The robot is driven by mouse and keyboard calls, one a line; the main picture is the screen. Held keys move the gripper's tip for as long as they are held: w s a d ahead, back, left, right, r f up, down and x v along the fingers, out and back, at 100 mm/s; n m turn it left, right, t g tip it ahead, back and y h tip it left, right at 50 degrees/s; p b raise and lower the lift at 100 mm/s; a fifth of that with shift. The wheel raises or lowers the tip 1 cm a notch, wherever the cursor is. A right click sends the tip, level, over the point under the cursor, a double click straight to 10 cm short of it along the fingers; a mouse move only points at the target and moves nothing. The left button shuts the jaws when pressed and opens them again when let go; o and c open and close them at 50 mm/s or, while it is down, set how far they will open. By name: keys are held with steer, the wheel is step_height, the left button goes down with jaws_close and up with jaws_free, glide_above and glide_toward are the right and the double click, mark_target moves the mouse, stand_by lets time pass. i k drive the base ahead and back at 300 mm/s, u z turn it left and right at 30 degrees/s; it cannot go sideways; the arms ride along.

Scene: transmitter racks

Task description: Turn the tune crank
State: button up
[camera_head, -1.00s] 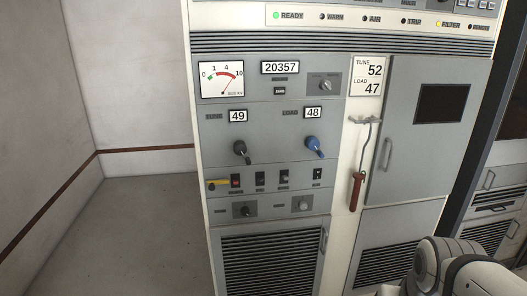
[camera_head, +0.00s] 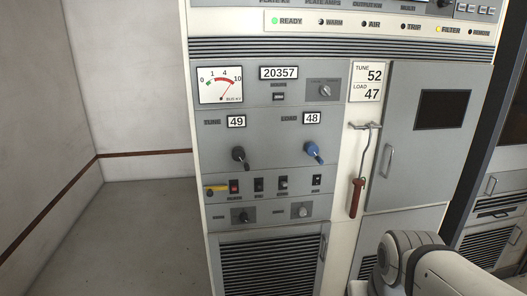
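The tune crank (camera_head: 240,155) is a black-handled crank on the grey panel of the transmitter rack, under the TUNE counter (camera_head: 237,121), which reads 49. A blue-handled load crank (camera_head: 313,151) is to its right, under the LOAD counter (camera_head: 312,118), which reads 48. A card (camera_head: 367,82) at the upper right reads TUNE 52, LOAD 47. My gripper is out of view; only a white part of my arm shows at the bottom right, well away from the cranks.
A hook rod with a red-brown handle (camera_head: 356,196) hangs on the rack right of the cranks. Below are switches (camera_head: 258,185), small knobs and a louvred door (camera_head: 268,262). A handled cabinet door (camera_head: 423,130) is at the right. Floor (camera_head: 130,235) at the left is clear.

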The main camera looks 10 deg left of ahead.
mark_target(238, 154)
steer(key=i, duration=0.9)
steer(key=u, duration=0.05)
